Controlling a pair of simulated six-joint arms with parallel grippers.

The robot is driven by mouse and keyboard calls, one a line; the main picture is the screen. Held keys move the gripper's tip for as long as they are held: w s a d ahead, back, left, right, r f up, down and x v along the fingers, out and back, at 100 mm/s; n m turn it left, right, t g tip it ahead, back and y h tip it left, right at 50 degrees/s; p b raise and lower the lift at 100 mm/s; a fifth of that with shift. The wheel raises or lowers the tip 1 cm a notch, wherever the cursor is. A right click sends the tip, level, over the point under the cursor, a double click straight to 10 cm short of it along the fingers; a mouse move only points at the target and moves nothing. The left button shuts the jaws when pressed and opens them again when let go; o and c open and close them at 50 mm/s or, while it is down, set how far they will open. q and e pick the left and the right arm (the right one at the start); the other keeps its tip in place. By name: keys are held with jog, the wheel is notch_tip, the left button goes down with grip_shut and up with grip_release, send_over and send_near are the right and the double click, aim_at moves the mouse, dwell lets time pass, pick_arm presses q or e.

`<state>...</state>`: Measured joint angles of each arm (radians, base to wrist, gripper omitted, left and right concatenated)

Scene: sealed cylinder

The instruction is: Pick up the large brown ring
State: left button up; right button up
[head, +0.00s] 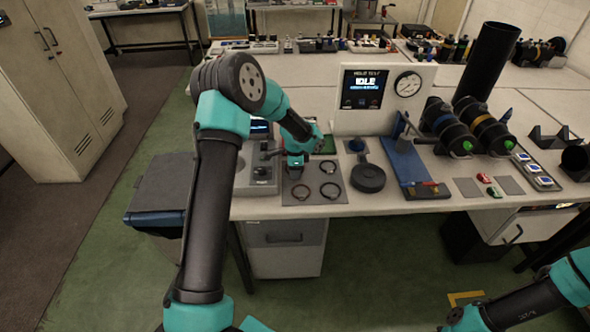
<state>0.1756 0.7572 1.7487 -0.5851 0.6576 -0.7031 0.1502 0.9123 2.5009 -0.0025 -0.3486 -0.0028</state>
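Several rings lie on a grey mat (315,180) on the workbench. One dark ring (301,192) is at the front left, a brownish ring (330,190) at the front right and a smaller ring (328,167) behind it. At this size I cannot tell for sure which is the large brown one. My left gripper (295,168) points down over the back left of the mat, and it may hide another ring. Its fingers are too small to tell whether they are open. My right arm is low at the bottom right, its end (458,316) partly out of view, away from the bench.
A round black dish (368,178) stands right of the mat, then a blue fixture (407,165). A grey device (258,172) is close on the left. A white hold-test panel with gauge (380,98) stands behind. Black cylinders (450,130) lie to the right.

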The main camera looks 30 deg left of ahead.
pick_arm(q)
grip_shut()
jog(key=shift+r, duration=0.45)
notch_tip(320, 180, up, 3)
jog(key=shift+f, duration=0.1)
jog(key=s+d, duration=0.2)
jog(key=s, duration=0.2)
jog(key=s+d+r, duration=0.1)
jog(key=s+d, duration=0.2)
jog(key=s, duration=0.2)
jog(key=s+d, duration=0.3)
jog(key=s, duration=0.1)
jog(key=shift+s+d+r, duration=0.15)
jog(key=shift+s+d, duration=0.05)
jog(key=shift+s, duration=0.1)
